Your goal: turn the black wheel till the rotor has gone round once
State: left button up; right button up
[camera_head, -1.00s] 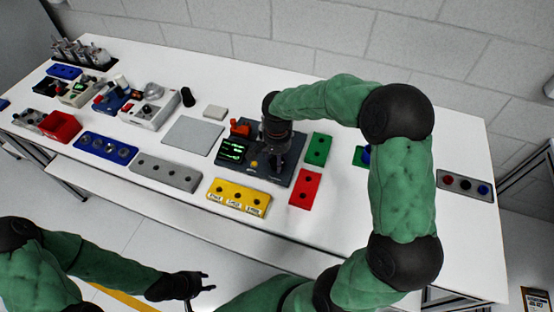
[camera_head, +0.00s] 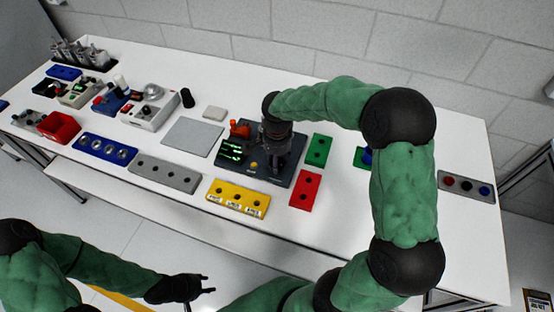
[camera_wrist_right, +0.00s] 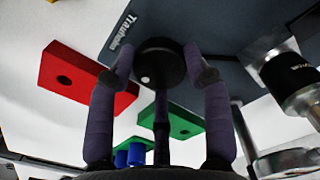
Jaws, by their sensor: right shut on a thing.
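The black wheel (camera_wrist_right: 160,64) has a white dot near its rim and sits on the dark encoder unit (camera_head: 285,178). My right gripper (camera_wrist_right: 158,62) is shut on it, with purple-grey fingers around its sides. In the head view my right gripper (camera_head: 275,158) comes down over the unit and hides the wheel. The unit has a screen with green lines (camera_head: 232,150), an orange part (camera_head: 240,129) and a yellow button (camera_head: 253,165). I cannot make out the rotor for sure. My left gripper (camera_head: 203,284) is open and empty, in front of the table.
A red block (camera_head: 305,189), a green block (camera_head: 319,150) and a yellow block (camera_head: 238,196) lie close around the unit. A flat grey plate (camera_head: 193,137) is to its left. In the wrist view a metal cylinder with a black collar (camera_wrist_right: 290,74) stands right of the fingers.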

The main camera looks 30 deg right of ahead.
jog(key=o, duration=1.2)
jog(key=shift+c, duration=0.2)
notch_tip(320, 180, up, 12)
